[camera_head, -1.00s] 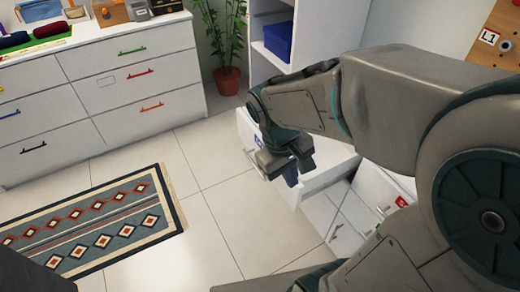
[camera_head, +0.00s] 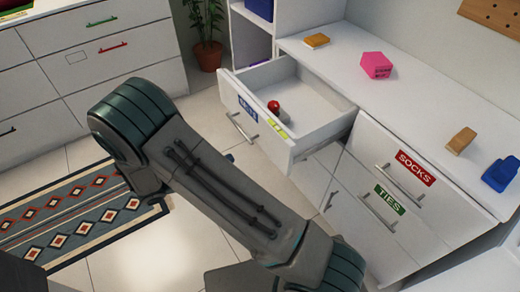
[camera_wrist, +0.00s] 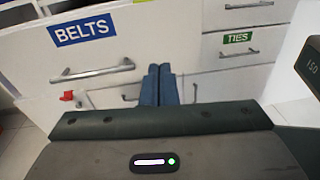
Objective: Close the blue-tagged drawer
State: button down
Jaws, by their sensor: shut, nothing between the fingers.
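The drawer with the blue BELTS tag (camera_head: 248,108) stands open at the top left of the white dresser in the head view. Its blue tag and metal handle also show on the drawer front in the wrist view (camera_wrist: 110,45). A red-topped object (camera_head: 273,106) appears inside the drawer, with a yellow-green sticker near the front's right end. My gripper (camera_wrist: 158,85) is shut and empty, its blue fingertips in front of the drawer front, right of the handle. I cannot tell whether they touch it. In the head view my arm mostly hides the gripper.
Closed drawers tagged SOCKS (camera_head: 416,167) and TIES (camera_head: 390,200) are to the right. A pink block (camera_head: 376,65) and several small blocks lie on the dresser top. Another white dresser (camera_head: 60,60), a potted plant (camera_head: 207,52) and a patterned rug (camera_head: 70,215) are at left.

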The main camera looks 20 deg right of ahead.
aim_at(268, 140)
jog(key=shift+n+t+h, duration=0.3)
jog(key=shift+n+t, duration=0.4)
jog(key=x, duration=0.4)
jog(key=f+b+x, duration=0.1)
jog(key=x, duration=0.3)
jog(key=f+x, duration=0.1)
jog(key=x, duration=0.3)
jog(key=shift+w+d, duration=0.2)
jog(key=shift+w, duration=0.3)
jog(key=shift+r, duration=0.1)
